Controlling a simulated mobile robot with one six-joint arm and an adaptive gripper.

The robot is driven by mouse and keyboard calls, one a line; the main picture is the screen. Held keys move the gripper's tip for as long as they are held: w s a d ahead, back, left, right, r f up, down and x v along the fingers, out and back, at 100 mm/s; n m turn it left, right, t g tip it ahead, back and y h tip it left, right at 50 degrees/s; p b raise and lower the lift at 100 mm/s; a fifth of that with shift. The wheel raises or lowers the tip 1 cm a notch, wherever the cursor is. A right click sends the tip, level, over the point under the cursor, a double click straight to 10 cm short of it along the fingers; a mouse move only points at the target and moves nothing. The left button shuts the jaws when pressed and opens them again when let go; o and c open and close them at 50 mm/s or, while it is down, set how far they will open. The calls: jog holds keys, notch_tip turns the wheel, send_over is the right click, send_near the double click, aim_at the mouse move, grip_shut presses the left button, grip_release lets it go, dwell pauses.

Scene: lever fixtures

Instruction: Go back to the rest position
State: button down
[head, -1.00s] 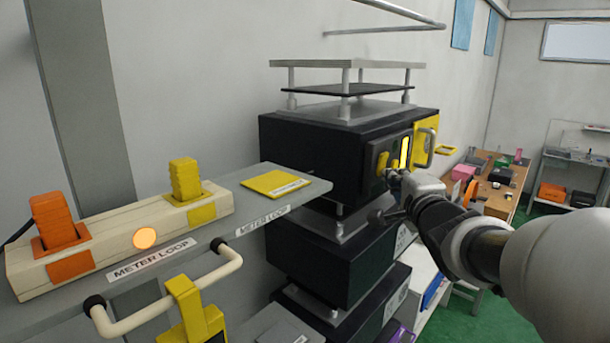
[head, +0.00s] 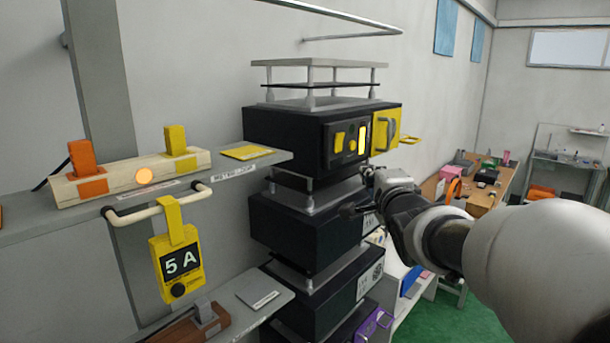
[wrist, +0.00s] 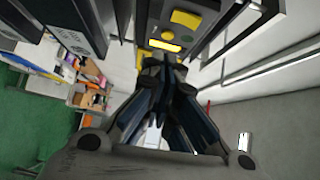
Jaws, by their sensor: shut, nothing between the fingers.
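My gripper (head: 366,176) is in front of the stacked black units, just below and to the right of the top unit's control panel. It is shut and empty, and it stands apart from the panel. In the wrist view my gripper (wrist: 170,65) has its fingers together, pointing toward the panel. The top black unit (head: 285,145) carries a panel (head: 340,145) with yellow controls and a lit yellow bar (head: 362,138). The panel also shows in the wrist view (wrist: 185,18). A yellow plate with a handle (head: 385,128) is at its right side.
A grey shelf (head: 235,168) on the left holds a cream strip (head: 120,184) with orange and yellow blocks. A yellow 5 A meter (head: 178,265) hangs from a rail below. A workbench (head: 480,195) stands farther back right. Green floor (head: 450,320) is open below my arm.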

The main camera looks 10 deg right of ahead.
jog(key=s+a+f+n+g+b, duration=0.4)
jog(key=s+f+n+b, duration=0.2)
jog(key=s+f, duration=0.6)
jog(key=s+a+f+n+g+y+b, duration=0.1)
jog(key=s+a+f+n+g+b, duration=0.3)
jog(key=s+f, duration=0.8)
jog(key=s+a+f+n+g+y+b, duration=0.1)
jog(key=s+a+f+n+g+b, duration=0.2)
jog(key=s+f+n+b, duration=0.4)
jog(key=s+f+n+g, duration=0.1)
jog(key=s+f+n, duration=0.1)
jog(key=s+f, duration=0.3)
notch_tip(320, 180, down, 4)
jog(key=shift+s+a+r+g+b, duration=0.2)
jog(key=shift+a+g+b, duration=0.1)
jog(key=shift+a+g, duration=0.1)
